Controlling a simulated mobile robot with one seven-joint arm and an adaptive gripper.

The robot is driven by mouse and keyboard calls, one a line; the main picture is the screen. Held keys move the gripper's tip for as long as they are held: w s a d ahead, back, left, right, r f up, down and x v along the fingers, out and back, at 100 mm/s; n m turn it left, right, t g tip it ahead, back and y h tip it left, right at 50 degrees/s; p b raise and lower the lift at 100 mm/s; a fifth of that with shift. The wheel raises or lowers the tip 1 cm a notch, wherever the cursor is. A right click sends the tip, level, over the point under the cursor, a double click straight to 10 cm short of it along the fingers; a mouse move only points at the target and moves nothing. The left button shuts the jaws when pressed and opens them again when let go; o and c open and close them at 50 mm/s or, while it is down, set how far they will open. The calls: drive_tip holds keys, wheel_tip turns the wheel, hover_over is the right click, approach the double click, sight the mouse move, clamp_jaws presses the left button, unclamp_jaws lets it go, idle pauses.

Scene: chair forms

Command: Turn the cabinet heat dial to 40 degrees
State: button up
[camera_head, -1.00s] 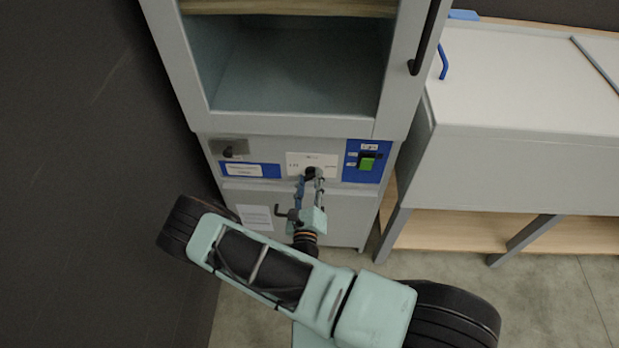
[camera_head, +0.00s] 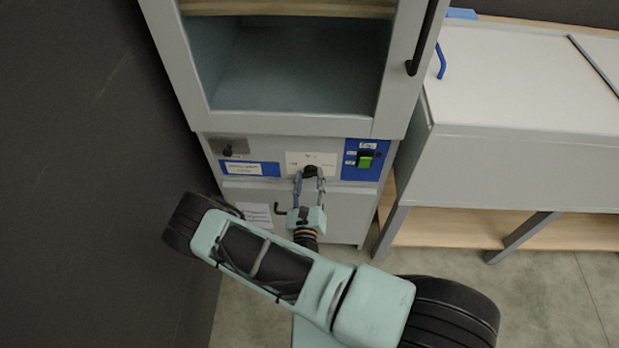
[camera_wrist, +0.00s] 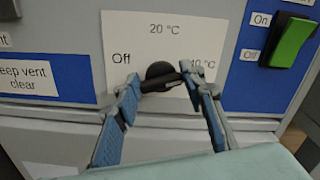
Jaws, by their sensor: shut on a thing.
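The heat dial (camera_wrist: 160,72) is a black knob with a bar grip on a white plate (camera_wrist: 125,28) on the cabinet front. The plate reads "Off" at left, "20 °C" at top and a 40 °C mark at right, partly hidden by a finger. My gripper (camera_wrist: 161,80) has one blue-padded finger at each end of the bar and is shut on it. The bar lies nearly level, its right end slightly higher. In the head view, my gripper (camera_head: 309,174) reaches up to the dial (camera_head: 311,171) from below.
A green On/Off switch (camera_wrist: 293,43) on a blue panel is right of the dial. A vent label (camera_wrist: 27,80) is at left. A grey bench unit (camera_head: 520,90) stands at right, a dark wall (camera_head: 80,150) at left.

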drive_tip(key=o, duration=1.2)
drive_tip(key=shift+c, duration=0.2)
drive_tip(key=shift+r, duration=0.1)
wheel_tip(320, 180, up, 10)
drive_tip(key=shift+f, duration=0.1)
